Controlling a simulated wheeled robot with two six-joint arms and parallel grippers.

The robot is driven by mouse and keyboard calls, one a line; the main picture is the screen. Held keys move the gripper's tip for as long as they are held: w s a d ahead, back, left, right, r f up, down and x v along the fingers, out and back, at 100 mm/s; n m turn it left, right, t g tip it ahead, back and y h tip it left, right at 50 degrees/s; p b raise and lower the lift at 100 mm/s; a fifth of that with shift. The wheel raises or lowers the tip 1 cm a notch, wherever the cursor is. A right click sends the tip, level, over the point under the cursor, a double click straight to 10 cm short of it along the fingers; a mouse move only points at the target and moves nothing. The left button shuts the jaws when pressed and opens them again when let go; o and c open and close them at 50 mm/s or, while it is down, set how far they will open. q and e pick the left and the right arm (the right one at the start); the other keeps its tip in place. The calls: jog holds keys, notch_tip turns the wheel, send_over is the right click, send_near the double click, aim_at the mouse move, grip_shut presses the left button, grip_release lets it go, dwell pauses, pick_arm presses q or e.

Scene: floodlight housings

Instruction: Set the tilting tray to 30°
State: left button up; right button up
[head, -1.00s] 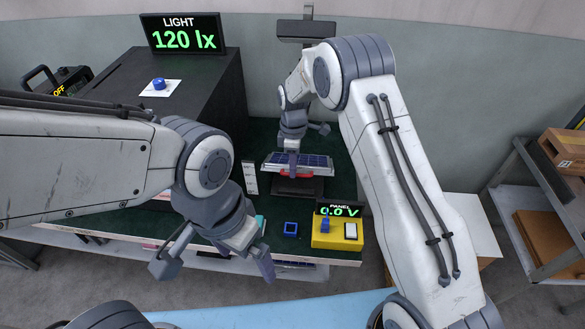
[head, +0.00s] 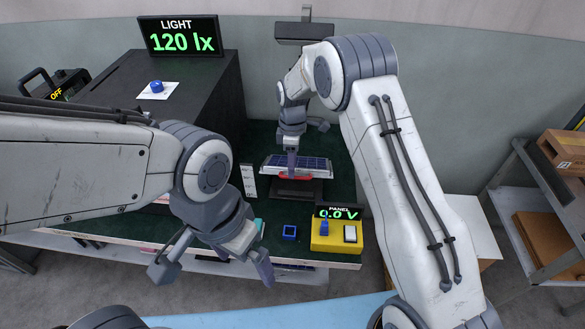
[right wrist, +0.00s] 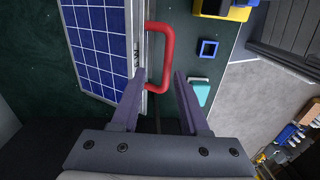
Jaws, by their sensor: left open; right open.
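The tilting tray (head: 325,171) carries a blue solar panel (head: 313,163) and stands on a dark base on the green bench. A red handle (right wrist: 166,40) sits along the tray's near edge; the tray's exact angle cannot be read. My right gripper (right wrist: 159,78) is open, its fingers on either side of one end of the handle; whether they touch it I cannot tell. In the head view the right gripper (head: 292,168) partly covers the tray's front. My left gripper (head: 213,272) is open and empty, over the bench's front edge, away from the tray.
A white marked card (head: 248,181) stands left of the tray. A yellow box (head: 336,237) under a display reading 0.0 V and a blue square frame (head: 289,232) sit in front. A dark cabinet (head: 195,85) stands left, below a light sign (head: 181,36) reading 120 lx.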

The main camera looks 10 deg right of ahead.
notch_tip(320, 180, up, 9)
jog(key=b, duration=0.1)
jog(key=shift+w, duration=0.4)
jog(key=shift+d, duration=0.1)
